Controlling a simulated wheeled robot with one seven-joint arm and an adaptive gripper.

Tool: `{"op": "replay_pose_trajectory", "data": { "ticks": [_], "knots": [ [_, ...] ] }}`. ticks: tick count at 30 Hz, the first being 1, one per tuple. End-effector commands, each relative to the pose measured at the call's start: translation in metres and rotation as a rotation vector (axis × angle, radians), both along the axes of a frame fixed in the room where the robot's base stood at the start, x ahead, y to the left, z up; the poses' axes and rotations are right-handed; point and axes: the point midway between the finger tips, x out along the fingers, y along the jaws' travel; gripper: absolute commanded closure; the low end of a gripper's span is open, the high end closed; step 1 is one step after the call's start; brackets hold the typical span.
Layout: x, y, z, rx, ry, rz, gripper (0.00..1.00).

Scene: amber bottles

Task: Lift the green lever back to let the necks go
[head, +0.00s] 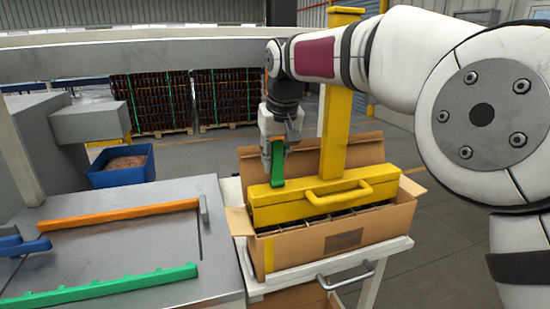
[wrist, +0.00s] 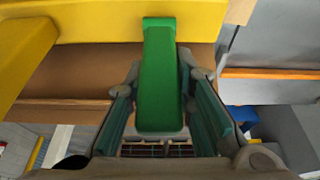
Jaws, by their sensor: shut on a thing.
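The green lever (head: 277,168) stands up at the left end of the yellow lifting head (head: 327,198), which sits in an open cardboard box (head: 345,243). In the wrist view the lever (wrist: 161,85) runs from the yellow body down between my fingers. My gripper (head: 274,150) is shut on the lever's upper part, with a finger on each side; it also shows in the wrist view (wrist: 165,125). The bottles and their necks are hidden under the yellow head. Only thin divider edges show along the box's front.
A yellow post (head: 337,120) rises behind the head, close to my gripper. A yellow handle (head: 338,194) juts from the front. The box stands on a white cart (head: 330,266). Left is a grey table with orange (head: 120,214) and green (head: 110,289) rails. A blue bin (head: 121,167) stands behind it.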

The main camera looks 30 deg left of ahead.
Motion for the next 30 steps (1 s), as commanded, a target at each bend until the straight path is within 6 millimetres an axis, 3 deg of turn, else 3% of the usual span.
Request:
{"op": "replay_pose_trajectory", "data": {
  "ticks": [1,3,4,16,30],
  "knots": [
    [0.002,-0.001,-0.002,-0.004,-0.002,0.000,0.76],
    [0.002,-0.001,-0.002,-0.004,-0.002,0.000,0.60],
    [0.002,-0.001,-0.002,-0.003,-0.002,0.000,0.57],
    [-0.001,-0.002,0.005,0.000,-0.001,0.000,0.57],
    [-0.019,-0.022,0.086,0.001,-0.004,0.000,0.57]
  ]
}}
